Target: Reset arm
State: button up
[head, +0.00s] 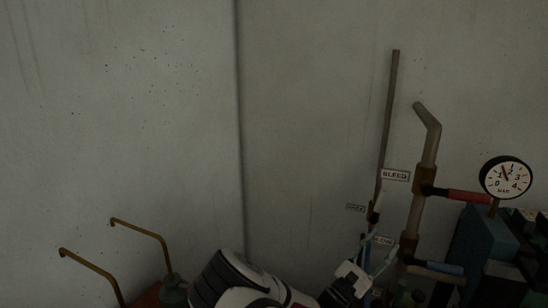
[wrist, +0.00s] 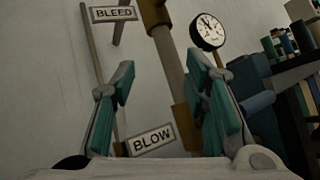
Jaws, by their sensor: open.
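My gripper (head: 368,262) is at the lower right of the head view, in front of the pipework by the wall. In the wrist view its two teal-padded fingers (wrist: 158,100) stand wide apart with nothing held between them. The brass-coloured pipe and the BLOW label (wrist: 152,140) show in the gap beyond the fingers. My white and black arm comes up from the bottom edge of the head view. I cannot tell how far the fingertips are from the pipe.
A pipe (head: 421,185) carries a red-handled valve (head: 468,196) and a blue-handled valve (head: 440,267). A BLEED label (head: 395,175) and a dial gauge (head: 506,177) are near. Dark blocks crowd the right. Bent brass rods (head: 140,230) stand lower left. The wall's middle is bare.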

jog(key=s+d+r+m+g+y+b, duration=0.1)
jog(key=s+d+m+g+y+b, duration=0.1)
jog(key=s+d+m+g+y, duration=0.45)
jog(key=s+d+m+g+y+b, duration=0.1)
jog(key=s+m+g+y+b, duration=0.15)
jog(key=s+m+g, duration=0.75)
jog(key=s+a+r+m+t+y+b, duration=0.1)
jog(key=s+a+r+t+y+b, duration=0.1)
jog(key=a+y, duration=0.4)
jog(key=s+a+r+m+t+y+b, duration=0.2)
jog(key=s+a+r+t+y, duration=0.2)
jog(key=a, duration=0.5)
jog(key=shift+s+a+r+t+y+b, duration=0.25)
jog(key=shift+s+a+t+y+b, duration=0.1)
jog(key=shift+s+t+y, duration=1.1)
jog(key=shift+w, duration=0.1)
